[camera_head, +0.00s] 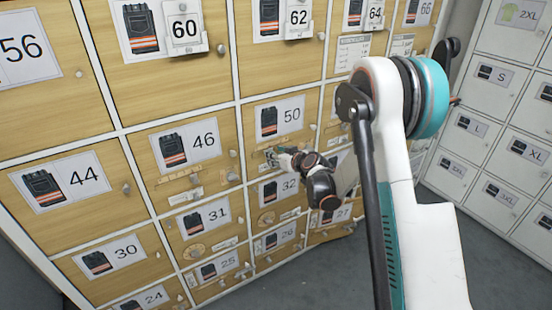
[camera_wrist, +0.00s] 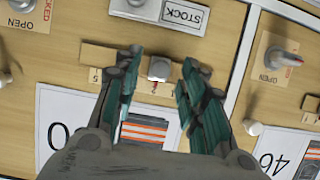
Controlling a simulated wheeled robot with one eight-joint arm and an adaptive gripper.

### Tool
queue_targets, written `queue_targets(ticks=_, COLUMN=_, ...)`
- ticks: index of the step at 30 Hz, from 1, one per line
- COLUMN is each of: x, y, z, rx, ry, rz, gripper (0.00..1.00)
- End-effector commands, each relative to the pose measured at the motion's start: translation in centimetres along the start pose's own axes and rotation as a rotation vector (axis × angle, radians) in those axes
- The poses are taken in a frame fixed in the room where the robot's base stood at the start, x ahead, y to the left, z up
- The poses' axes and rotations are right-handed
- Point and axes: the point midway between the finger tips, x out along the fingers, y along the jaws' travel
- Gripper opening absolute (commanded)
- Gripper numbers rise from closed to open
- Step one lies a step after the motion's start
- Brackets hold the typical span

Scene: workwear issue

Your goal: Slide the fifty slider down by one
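The fifty door (camera_head: 295,138) is a wooden locker front with a trousers picture and a "50" label, which shows upside down and partly hidden in the wrist view (camera_wrist: 60,125). Its slider is a small grey knob (camera_wrist: 159,68) on a wooden strip (camera_wrist: 100,55) with small numbers below it, mostly covered by my fingers. My gripper (camera_wrist: 161,62) is open, with one green finger on each side of the knob. Gaps seem to show between knob and fingers; contact is unclear. In the head view my gripper (camera_head: 283,159) is at the lower part of the door and hides the slider.
A STOCK plate (camera_wrist: 183,14) with a grey fitting is close beyond the fingertips. Doors 32 (camera_head: 283,186) and 31 (camera_head: 210,217) are below. White lockers (camera_head: 505,125) stand at the right.

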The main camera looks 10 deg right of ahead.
Motion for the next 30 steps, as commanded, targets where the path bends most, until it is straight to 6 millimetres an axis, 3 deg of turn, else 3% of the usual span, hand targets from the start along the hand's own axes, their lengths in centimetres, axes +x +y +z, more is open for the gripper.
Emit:
queue_targets(ticks=11, x=0.5, y=0.0, z=0.0, rx=0.000, ry=0.000, rz=0.000, gripper=0.36)
queue_targets(ticks=15, x=0.4, y=0.0, z=0.0, rx=0.000, ry=0.000, rz=0.000, gripper=0.04)
queue_targets(ticks=16, x=0.4, y=0.0, z=0.0, rx=0.000, ry=0.000, rz=0.000, gripper=0.00)
queue_targets(ticks=22, x=0.5, y=-0.1, z=-0.1, rx=0.000, ry=0.000, rz=0.000, gripper=0.00)
queue_targets(ticks=30, x=0.5, y=-2.8, z=-0.1, rx=-0.001, ry=0.001, rz=-0.001, gripper=0.00)
